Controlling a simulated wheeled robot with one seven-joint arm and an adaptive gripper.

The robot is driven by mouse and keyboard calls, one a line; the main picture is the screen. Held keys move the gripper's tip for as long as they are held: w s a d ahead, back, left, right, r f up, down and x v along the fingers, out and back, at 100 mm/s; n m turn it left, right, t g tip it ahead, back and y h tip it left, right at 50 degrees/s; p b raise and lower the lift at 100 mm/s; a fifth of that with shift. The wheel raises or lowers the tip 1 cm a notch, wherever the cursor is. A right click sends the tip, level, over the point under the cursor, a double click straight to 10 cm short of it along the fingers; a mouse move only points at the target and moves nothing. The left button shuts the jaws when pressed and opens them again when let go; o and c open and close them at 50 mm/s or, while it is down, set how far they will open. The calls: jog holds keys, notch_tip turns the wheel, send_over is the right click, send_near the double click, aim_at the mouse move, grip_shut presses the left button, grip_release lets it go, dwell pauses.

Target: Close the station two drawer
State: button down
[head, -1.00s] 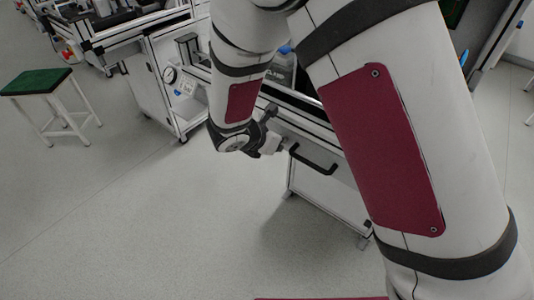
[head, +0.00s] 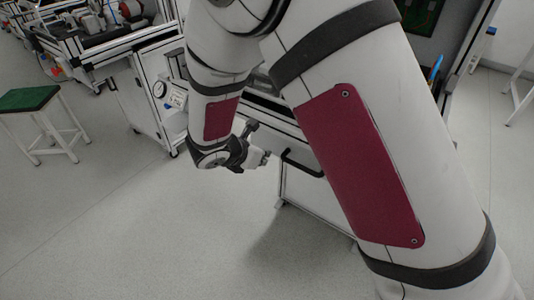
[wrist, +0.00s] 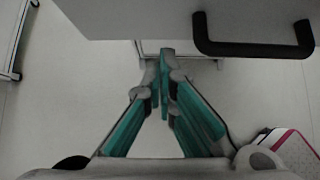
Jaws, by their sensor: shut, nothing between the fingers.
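The drawer front (head: 284,132) is a pale panel with a black bar handle (head: 301,164), partly hidden behind my arm in the head view. In the wrist view the drawer front (wrist: 150,18) crosses the top of the picture, and its black handle (wrist: 252,48) is at the upper right. My gripper (head: 264,159) is beside the left end of the handle in the head view. In the wrist view its teal-padded fingers (wrist: 165,62) are together and empty, pointing to just below the panel and left of the handle. Whether they touch the panel I cannot tell.
A white cabinet with a gauge (head: 160,89) stands left of the drawer unit. A green-topped stool (head: 28,98) is at the far left. The grey floor (head: 130,230) in front is clear.

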jog(key=p+v, duration=0.2)
jog(key=v, duration=0.8)
jog(key=s+d+r+m+g, duration=0.2)
jog(key=s+d+r+m, duration=0.4)
jog(key=d, duration=0.4)
jog(key=s+d+r+m+g, duration=0.3)
jog(key=s+d+r+m, duration=0.1)
jog(key=d+r+m, duration=0.55)
jog(key=s+d+r+m+y, duration=0.1)
jog(key=s+m+y, duration=0.2)
jog(key=s+m, duration=0.55)
jog(key=s+d+r+m+y, duration=0.1)
jog(key=s+d+m+y, duration=0.3)
jog(key=s, duration=0.8)
notch_tip(320, 180, up, 17)
jog(key=a+t+h+p, duration=0.1)
jog(key=a+t+p, duration=0.1)
jog(key=p, duration=1.2)
jog(key=shift+w+f+p, duration=0.15)
jog(key=shift+f+p, duration=0.1)
jog(key=shift+p, duration=0.15)
